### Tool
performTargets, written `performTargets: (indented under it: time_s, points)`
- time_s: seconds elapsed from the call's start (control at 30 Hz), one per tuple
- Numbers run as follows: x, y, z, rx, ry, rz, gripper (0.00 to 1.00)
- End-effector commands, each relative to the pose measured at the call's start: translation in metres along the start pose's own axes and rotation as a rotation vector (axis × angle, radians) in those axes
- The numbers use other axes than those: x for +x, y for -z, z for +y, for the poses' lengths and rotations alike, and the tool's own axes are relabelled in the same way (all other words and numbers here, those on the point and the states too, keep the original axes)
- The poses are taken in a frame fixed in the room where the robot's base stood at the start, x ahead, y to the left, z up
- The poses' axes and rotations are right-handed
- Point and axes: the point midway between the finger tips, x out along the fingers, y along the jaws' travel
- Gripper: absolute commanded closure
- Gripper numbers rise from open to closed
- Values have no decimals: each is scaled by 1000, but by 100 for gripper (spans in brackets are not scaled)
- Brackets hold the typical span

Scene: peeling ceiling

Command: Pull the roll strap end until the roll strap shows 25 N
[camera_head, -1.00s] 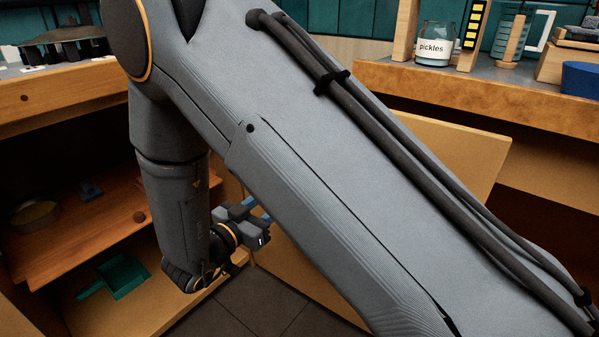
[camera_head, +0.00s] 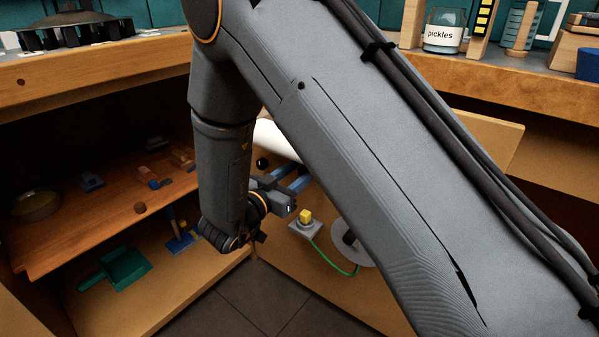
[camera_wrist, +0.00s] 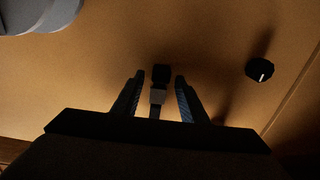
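In the wrist view, a dark block with a small grey piece below it, likely the roll strap end (camera_wrist: 160,75), shows between the two fingers of my gripper (camera_wrist: 157,85). The fingers are apart, with a narrow gap on each side of it, so my gripper is open. A pale rounded roll (camera_wrist: 42,12) shows at the top left. In the head view, the white roll (camera_head: 275,138) is partly behind my arm, on the wooden panel. My gripper (camera_head: 288,200) is just below it, and its fingertips are hard to see. No force reading is legible.
A black knob (camera_wrist: 259,70) is right of my gripper. In the head view, a yellow button (camera_head: 305,215) with a green cord (camera_head: 335,264) and a pale disc (camera_head: 352,245) are beside it. A teal dustpan (camera_head: 125,268) lies lower left. A pickles jar (camera_head: 443,35) stands on the counter.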

Motion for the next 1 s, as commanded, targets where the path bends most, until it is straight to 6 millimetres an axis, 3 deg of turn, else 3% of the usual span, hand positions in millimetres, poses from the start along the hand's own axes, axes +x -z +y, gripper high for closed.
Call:
performTargets:
  time_s: [0.03, 0.2, 0.23, 0.47, 0.8, 1.0]
  points:
    - [0, 0, 0, 0, 0, 0, 70]
    - [0, 0, 0, 0, 1, 0, 98]
    - [0, 0, 0, 0, 1, 0, 100]
    - [-1, -4, 0, -1, 1, 0, 100]
    - [-1, -42, 0, -2, 1, -1, 100]
    - [-1, -42, 0, -1, 1, -1, 100]
